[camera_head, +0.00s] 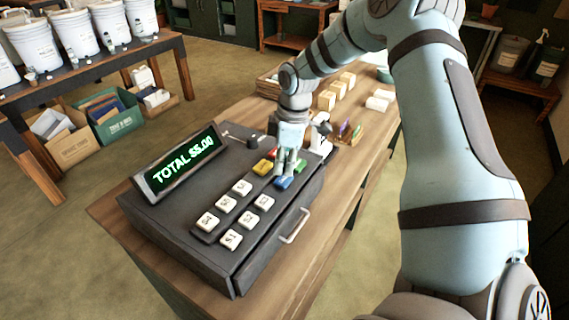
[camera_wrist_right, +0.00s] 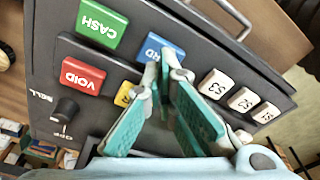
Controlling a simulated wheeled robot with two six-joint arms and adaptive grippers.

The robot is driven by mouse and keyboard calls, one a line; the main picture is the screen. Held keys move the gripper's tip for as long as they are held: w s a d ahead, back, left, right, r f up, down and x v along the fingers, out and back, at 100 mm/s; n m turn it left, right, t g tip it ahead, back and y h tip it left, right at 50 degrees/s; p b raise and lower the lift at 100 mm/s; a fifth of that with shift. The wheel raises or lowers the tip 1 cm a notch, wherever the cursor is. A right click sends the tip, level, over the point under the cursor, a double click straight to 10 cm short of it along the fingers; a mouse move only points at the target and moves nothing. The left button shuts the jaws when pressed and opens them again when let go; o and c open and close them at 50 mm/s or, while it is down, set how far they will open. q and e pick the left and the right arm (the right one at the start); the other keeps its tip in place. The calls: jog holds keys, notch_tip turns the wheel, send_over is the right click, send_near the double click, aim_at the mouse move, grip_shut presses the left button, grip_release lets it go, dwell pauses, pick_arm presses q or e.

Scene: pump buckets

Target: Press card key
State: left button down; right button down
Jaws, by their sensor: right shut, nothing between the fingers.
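The dark cash register (camera_head: 190,215) stands on a wooden counter, its display reading "TOTAL $5.00". The blue card key (camera_head: 283,183) is among the coloured keys; in the right wrist view the blue key (camera_wrist_right: 160,48) shows the letters "RD", the rest covered by a finger. My right gripper (camera_head: 287,172) is shut and empty, pointing down over the coloured keys. In the right wrist view its fingertips (camera_wrist_right: 166,68) overlap the blue key's lower edge. I cannot tell whether they touch it. My left gripper is not in view.
The green cash key (camera_wrist_right: 100,24), red void key (camera_wrist_right: 83,76) and yellow key (camera_wrist_right: 124,94) sit close around. Several white price keys (camera_head: 241,187) lie nearer. A knob (camera_wrist_right: 66,109) is beside the void key. Small blocks (camera_head: 327,100) stand farther along the counter.

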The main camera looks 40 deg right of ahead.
aim_at(284, 179)
jog(key=shift+f+b, duration=1)
jog(key=shift+f, duration=0.1)
dwell(0.3)
notch_tip(284, 179, up, 7)
jog(key=p, duration=0.6)
jog(key=shift+r, duration=0.2)
jog(key=shift+f, duration=0.1)
